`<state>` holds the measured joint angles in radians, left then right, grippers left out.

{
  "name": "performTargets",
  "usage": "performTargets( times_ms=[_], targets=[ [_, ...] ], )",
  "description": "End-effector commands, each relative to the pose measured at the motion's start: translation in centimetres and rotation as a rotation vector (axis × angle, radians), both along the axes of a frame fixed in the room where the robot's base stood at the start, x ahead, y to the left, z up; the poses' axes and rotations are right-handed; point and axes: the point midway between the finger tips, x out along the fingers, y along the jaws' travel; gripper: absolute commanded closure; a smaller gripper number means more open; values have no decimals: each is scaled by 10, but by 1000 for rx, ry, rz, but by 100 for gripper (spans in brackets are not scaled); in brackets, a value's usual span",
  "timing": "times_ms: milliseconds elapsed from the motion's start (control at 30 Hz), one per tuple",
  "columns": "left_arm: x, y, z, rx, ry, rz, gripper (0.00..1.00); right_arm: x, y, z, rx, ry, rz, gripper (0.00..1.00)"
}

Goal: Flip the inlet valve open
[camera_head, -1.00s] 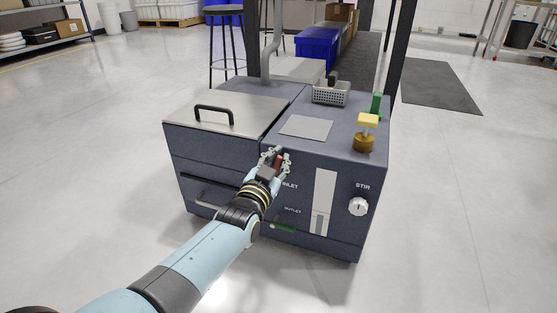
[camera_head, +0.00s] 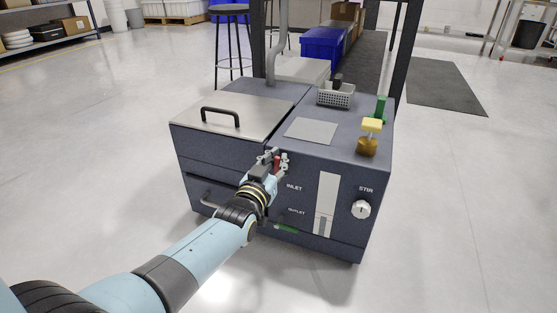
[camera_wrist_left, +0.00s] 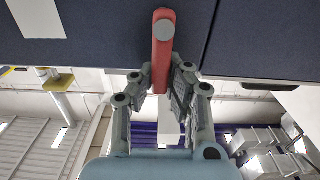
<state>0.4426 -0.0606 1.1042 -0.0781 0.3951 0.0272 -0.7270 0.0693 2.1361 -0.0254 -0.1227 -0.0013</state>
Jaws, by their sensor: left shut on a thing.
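The inlet valve's red handle (camera_head: 277,164) is on the front of the dark blue machine (camera_head: 345,165), left of the INLET label (camera_head: 294,188). My left gripper (camera_head: 274,163) is at the handle, its fingers closed around it. In the left wrist view the red handle (camera_wrist_left: 162,42) runs between the two fingers of the left gripper (camera_wrist_left: 163,76) and stands out from the dark panel. The handle looks roughly upright in the head view. The valve's body is hidden behind my gripper. My right gripper is not in view.
A green outlet handle (camera_head: 286,228) lies low on the front, below the OUTLET label. A pale vertical gauge (camera_head: 327,203) and a STIR knob (camera_head: 361,209) are to the right.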

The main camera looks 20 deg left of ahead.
Motion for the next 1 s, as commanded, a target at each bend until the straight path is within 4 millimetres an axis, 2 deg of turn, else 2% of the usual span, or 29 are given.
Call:
performTargets(
  times_ms=[33,67,267,533,667,1000],
  targets=[
    [-1,0,-1,-4,1,1,100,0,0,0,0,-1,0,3],
    [-1,0,-1,-4,1,1,89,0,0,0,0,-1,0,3],
    [0,0,-1,-1,1,1,63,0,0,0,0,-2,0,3],
    [-1,0,0,0,1,0,62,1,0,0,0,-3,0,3],
    [-11,0,-1,0,2,0,62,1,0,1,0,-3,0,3],
    [-84,3,-2,0,4,1,62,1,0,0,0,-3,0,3]
  ],
)
